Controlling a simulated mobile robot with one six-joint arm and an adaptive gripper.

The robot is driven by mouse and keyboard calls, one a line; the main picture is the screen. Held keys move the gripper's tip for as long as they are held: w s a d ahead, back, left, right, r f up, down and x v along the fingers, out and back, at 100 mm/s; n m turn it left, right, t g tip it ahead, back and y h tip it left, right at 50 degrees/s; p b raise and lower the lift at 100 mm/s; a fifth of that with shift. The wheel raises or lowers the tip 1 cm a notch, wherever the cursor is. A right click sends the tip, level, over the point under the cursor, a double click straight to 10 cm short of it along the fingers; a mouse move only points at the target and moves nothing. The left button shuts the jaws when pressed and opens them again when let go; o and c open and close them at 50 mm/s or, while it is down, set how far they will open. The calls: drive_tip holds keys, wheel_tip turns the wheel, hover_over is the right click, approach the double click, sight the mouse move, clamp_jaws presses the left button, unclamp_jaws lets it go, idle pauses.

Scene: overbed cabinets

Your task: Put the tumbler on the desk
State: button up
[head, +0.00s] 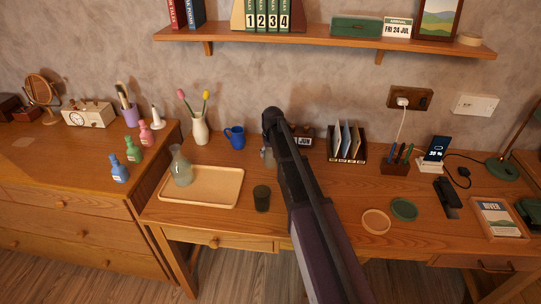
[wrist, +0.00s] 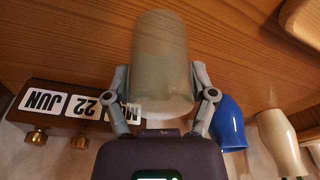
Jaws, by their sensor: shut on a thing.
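A pale, translucent tumbler (wrist: 162,60) is between the two fingers of my gripper (wrist: 162,98) in the wrist view. The fingers are shut on its sides. In the head view only a sliver of the tumbler (head: 268,157) shows, left of my arm, which hides most of the gripper. It is over the back part of the wooden desk (head: 325,225), between the blue mug and the block calendar. I cannot tell whether its base touches the desk.
A dark green cup (head: 261,198) stands right of a tray (head: 215,172) holding a glass carafe (head: 180,167). A blue mug (head: 235,137), white vase (head: 200,130) and block calendar (head: 303,135) stand near the wall. A shelf (head: 330,38) hangs above.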

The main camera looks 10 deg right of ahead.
drive_tip(key=shift+f, duration=0.15)
drive_tip(key=o, duration=1.1)
drive_tip(key=r+p, duration=0.4)
drive_tip(key=s+r+p, duration=0.1)
drive_tip(key=r+p, duration=0.6)
drive_tip(key=r, duration=0.1)
drive_tip(key=shift+s+r+p, duration=0.1)
drive_tip(key=shift+s+p, duration=0.3)
idle(0.5)
